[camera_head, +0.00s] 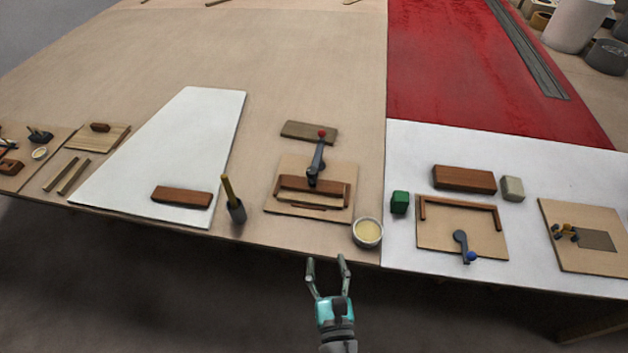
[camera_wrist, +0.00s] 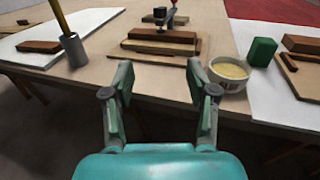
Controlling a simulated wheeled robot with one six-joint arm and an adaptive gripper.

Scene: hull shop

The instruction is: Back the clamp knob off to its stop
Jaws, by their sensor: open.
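A dark clamp arm with a red knob (camera_head: 322,133) stands on a wooden fixture board (camera_head: 272,206). A second dark arm with a blue knob (camera_head: 471,257) lies on a board (camera_head: 432,237) at the right. A third board (camera_head: 556,255) at far right carries small orange-brown knobs (camera_head: 565,229) beside a grey plate (camera_head: 597,240). I cannot tell which is the clamp knob. My gripper (camera_head: 326,258) is open and empty, in front of the table edge, apart from every knob. In the wrist view its fingers (camera_wrist: 160,68) frame the middle fixture, whose clamp arm (camera_wrist: 171,17) is partly cut off.
A bowl of pale contents (camera_head: 367,233) stands near the front edge, with a green block (camera_head: 399,202) to its right. A dark cup holding a yellow handle (camera_head: 236,209) stands left of the middle fixture. A brown bar (camera_head: 181,197) lies on the white panel (camera_head: 150,150).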

